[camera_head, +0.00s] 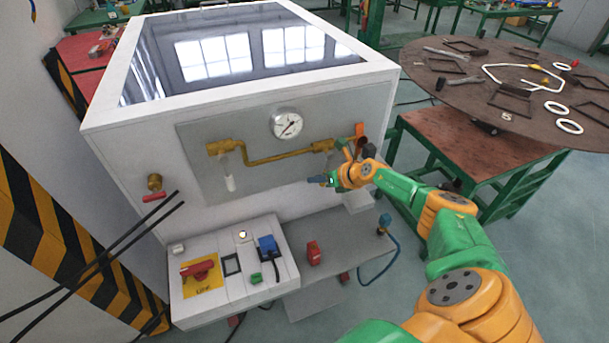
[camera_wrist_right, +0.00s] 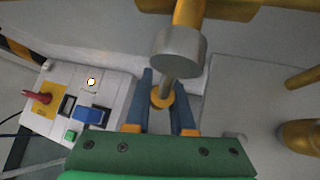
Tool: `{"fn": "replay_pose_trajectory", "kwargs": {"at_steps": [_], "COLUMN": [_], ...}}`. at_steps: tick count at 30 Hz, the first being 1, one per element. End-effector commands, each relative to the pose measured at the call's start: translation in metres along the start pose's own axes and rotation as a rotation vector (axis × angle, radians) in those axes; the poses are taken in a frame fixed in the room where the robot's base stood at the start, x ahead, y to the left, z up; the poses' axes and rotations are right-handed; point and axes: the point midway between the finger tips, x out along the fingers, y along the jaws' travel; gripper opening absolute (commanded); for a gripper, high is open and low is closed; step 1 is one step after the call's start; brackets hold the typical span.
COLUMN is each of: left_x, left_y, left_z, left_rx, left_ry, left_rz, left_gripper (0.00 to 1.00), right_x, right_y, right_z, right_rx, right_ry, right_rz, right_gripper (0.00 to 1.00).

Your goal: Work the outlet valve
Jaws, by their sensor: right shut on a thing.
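My right gripper (camera_head: 322,181) reaches in from the right in front of the gas unit's pipe panel. In the right wrist view its two blue fingers (camera_wrist_right: 163,88) stand close on either side of a thin grey stem with an orange ring (camera_wrist_right: 161,102) at its end. The stem runs to a grey cylinder (camera_wrist_right: 178,54) below a brass fitting. The gripper is shut on this stem. In the head view a brass pipe (camera_head: 270,158) crosses the panel, with an orange handle (camera_head: 360,130) at its right end, just above my right wrist. Which valve part I hold is hidden there.
A pressure gauge (camera_head: 287,124) sits above the pipe. A round table (camera_head: 455,75) with loose frames and rings stands at right.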

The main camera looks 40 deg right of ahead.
Motion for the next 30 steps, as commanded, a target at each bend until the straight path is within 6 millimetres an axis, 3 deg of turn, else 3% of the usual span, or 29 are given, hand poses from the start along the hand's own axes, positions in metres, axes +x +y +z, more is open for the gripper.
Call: {"fn": "replay_pose_trajectory", "kwargs": {"at_steps": [12, 30], "left_x": [-0.031, -0.035], "left_y": [0.0, 0.001], "left_z": [-0.003, -0.003], "left_rx": [0.0, 0.0], "left_ry": [0.0, 0.0], "left_rz": [0.001, 0.002], "left_gripper": [0.75, 0.75], "right_x": [-0.005, -0.004], "right_y": [-0.021, -0.026], "right_z": [0.0, -0.004], "right_rx": [-0.148, -0.181], "right_ry": [0.046, 0.058], "right_rz": [-0.144, -0.176], "right_gripper": [0.0, 0.0]}}
